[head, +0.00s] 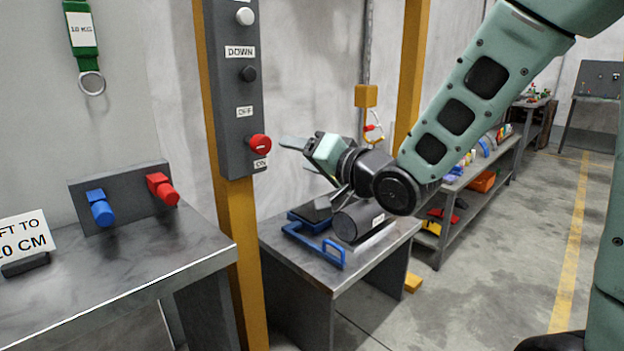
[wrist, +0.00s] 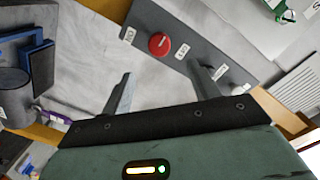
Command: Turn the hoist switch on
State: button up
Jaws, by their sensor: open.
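The hoist switch is a round red knob (head: 260,145) low on a dark grey control panel (head: 235,100), between an OFF label above and an ON label below. It also shows in the wrist view (wrist: 159,44), with the same labels on either side. Which way the knob is set I cannot tell. My gripper (head: 294,156) is just right of the knob in the head view, open and empty. In the wrist view its two fingers (wrist: 160,72) are spread apart, with the knob ahead between their directions and no contact visible.
The panel is on a yellow post (head: 243,270), with black and white buttons higher up. A dark barrel (head: 358,222) and blue frame (head: 315,246) sit on a metal table below my arm.

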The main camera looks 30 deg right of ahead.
jog(key=b+v, duration=0.2)
jog(key=b, duration=0.1)
jog(key=shift+f+b, duration=0.15)
jog(key=shift+b, duration=0.25)
dwell(0.4)
jog(key=s+a+f+n+g+h, duration=0.1)
jog(key=s+a+f+n+g, duration=0.25)
jog(key=f, duration=0.35)
jog(key=s+a+f+n+g+h, duration=0.1)
jog(key=s+a+f+n+g, duration=0.1)
jog(key=s+a+f+g, duration=0.3)
jog(key=s+a+f+n+g+h, duration=0.15)
jog(key=s+f+n+g, duration=0.25)
jog(key=s, duration=0.5)
jog(key=s+a+f+n+g+h, duration=0.15)
jog(key=s+f+n+g, duration=0.3)
jog(key=s, duration=0.55)
notch_tip(320, 180, up, 21)
jog(key=p, duration=2.1)
jog(key=shift+w+m, duration=0.25)
jog(key=shift+m, duration=0.15)
